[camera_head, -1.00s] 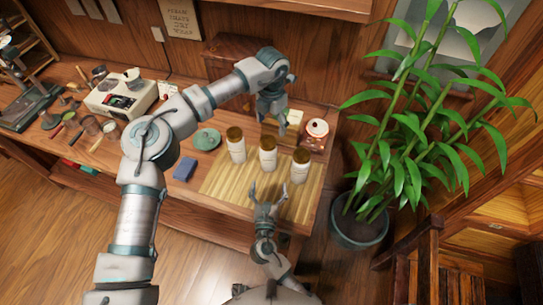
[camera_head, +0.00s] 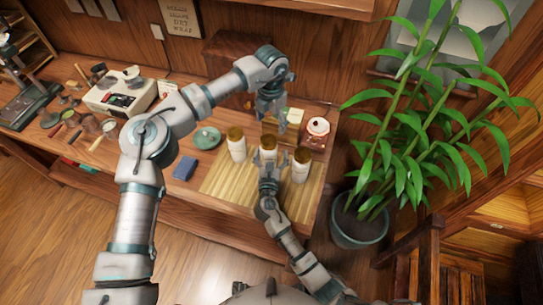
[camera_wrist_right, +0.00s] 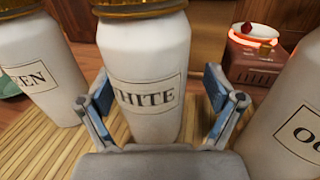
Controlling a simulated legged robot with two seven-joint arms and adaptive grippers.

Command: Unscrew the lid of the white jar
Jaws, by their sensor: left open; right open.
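The white jar (camera_wrist_right: 150,62) carries a label reading WHITE and stands upright between two like jars. In the head view its brown-gold lid (camera_head: 268,141) is on top, and my right gripper partly hides its body. My right gripper (camera_head: 267,160) is open, with one finger on each side of the white jar's body; it also shows in the right wrist view (camera_wrist_right: 160,85). Whether the fingers touch the jar I cannot tell. My left gripper (camera_head: 271,122) is open, pointing down just beyond the lid in the head view, with nothing between its fingers.
A like jar (camera_head: 237,148) stands to the left and another (camera_head: 301,168) to the right, on a bamboo mat (camera_head: 222,186).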

